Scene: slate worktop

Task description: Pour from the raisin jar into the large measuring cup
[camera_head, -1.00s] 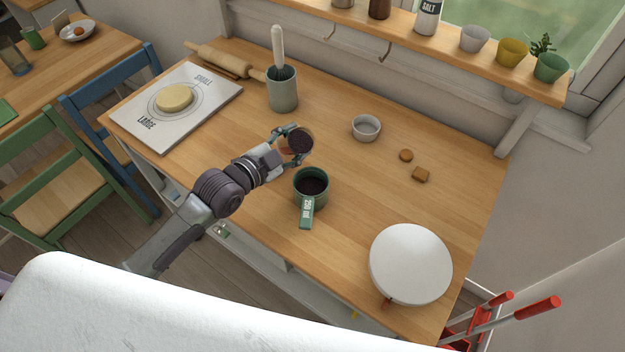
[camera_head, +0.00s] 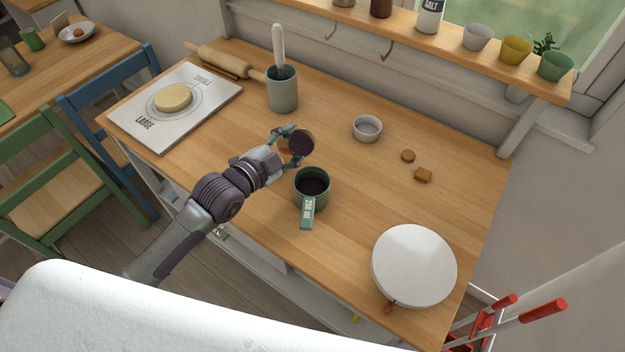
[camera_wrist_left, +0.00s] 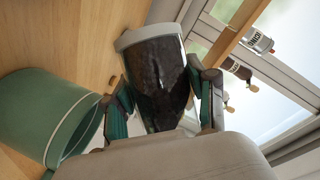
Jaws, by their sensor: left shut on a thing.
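The raisin jar (camera_head: 301,143) is a small clear jar with dark contents. My left gripper (camera_head: 293,147) is shut on it and holds it just behind the measuring cup. In the left wrist view the jar (camera_wrist_left: 160,80) sits between both fingers, with dark raisins filling much of it and a pale rim at its far end. The large measuring cup (camera_head: 312,203) is green, stands upright on the worktop, has a handle marked 250 ml and holds dark contents. Its green wall also shows at the left of the wrist view (camera_wrist_left: 45,110). My right gripper is not in view.
A small white bowl (camera_head: 367,129) and two brown pieces (camera_head: 423,175) lie to the right. A white round lid-like object (camera_head: 414,266) is at the front right. A utensil crock (camera_head: 283,92) stands behind, and a board with dough (camera_head: 210,112) lies left.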

